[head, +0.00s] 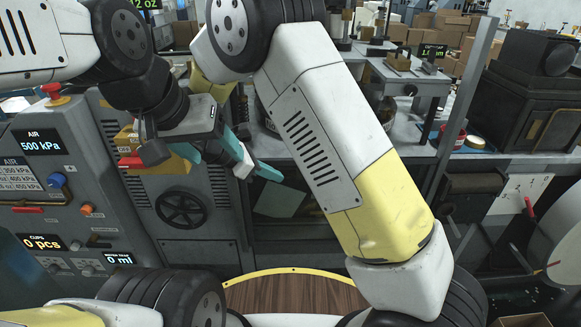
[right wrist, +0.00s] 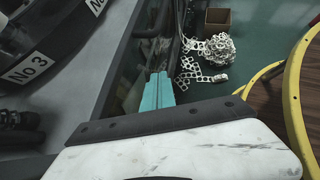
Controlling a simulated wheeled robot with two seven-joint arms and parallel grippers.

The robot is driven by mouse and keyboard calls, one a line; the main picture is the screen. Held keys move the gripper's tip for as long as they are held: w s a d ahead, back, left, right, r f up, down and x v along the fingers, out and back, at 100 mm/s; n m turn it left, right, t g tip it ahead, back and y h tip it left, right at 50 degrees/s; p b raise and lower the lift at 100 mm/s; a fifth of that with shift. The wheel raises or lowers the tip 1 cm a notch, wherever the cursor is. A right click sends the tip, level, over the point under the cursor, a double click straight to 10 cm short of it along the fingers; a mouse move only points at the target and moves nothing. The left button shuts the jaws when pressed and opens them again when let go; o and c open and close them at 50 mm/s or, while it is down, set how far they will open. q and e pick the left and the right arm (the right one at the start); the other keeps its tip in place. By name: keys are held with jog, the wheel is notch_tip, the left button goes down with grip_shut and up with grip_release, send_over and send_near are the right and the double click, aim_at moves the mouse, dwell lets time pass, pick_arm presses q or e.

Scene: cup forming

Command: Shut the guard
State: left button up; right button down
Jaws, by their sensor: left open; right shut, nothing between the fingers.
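I cannot pick out the guard with certainty. A dark, see-through-looking panel (right wrist: 133,62) beside a grey frame in the right wrist view may be part of it. My left gripper (head: 212,149) is open, with its teal fingers apart, in front of the grey console at left. My right gripper (head: 268,172) is just right of it in the head view, partly hidden by the left hand and my right arm. In the right wrist view its teal fingers (right wrist: 158,88) lie together, shut and empty, near the panel's lower edge. Whether they touch it I cannot tell.
The grey console (head: 197,255) carries a dark handwheel (head: 182,209), knobs and displays. A grey post (head: 466,85) stands right of my right arm. A round brown top with a yellow rim (head: 292,271) is low in front. Pale chain links (right wrist: 215,50) lie beside a brown box (right wrist: 218,21).

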aim_at(298, 186)
jog(key=w+d+f, duration=0.2)
jog(key=w+d, duration=0.1)
jog(key=d, duration=0.5)
jog(key=shift+w+d+f, duration=0.15)
jog(key=shift+w+f, duration=0.1)
jog(key=shift+f, duration=0.1)
jog(key=shift+r, duration=0.15)
